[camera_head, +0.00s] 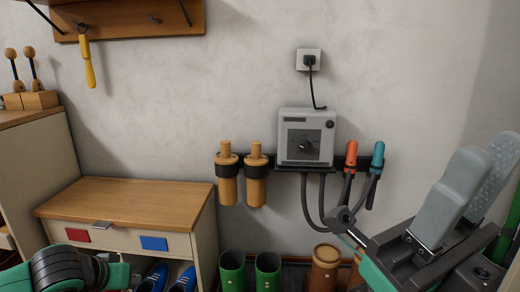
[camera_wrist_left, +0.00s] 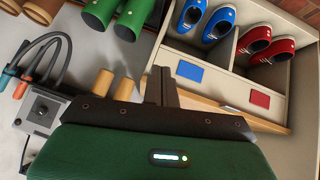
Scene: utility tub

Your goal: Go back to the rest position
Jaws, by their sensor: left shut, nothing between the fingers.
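My left gripper (camera_wrist_left: 162,72) shows in the left wrist view with its dark fingers together and nothing between them. It hangs in the air in front of the shoe bench. In the head view only part of my left arm shows at the bottom left edge, and its fingers are not seen there. My right gripper (camera_head: 481,165) is at the right of the head view, raised in front of the wall. Its two grey fingers stand apart with nothing seen between them.
The wooden-topped bench (camera_head: 130,197) holds blue shoes (camera_wrist_left: 218,20) and red shoes (camera_wrist_left: 255,41). Green boots (camera_head: 267,268) stand beside it. A grey control box (camera_head: 307,125), wooden-handled holders (camera_head: 228,180) and orange and teal handles (camera_head: 350,160) are on the wall. A shelf (camera_head: 130,22) hangs above.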

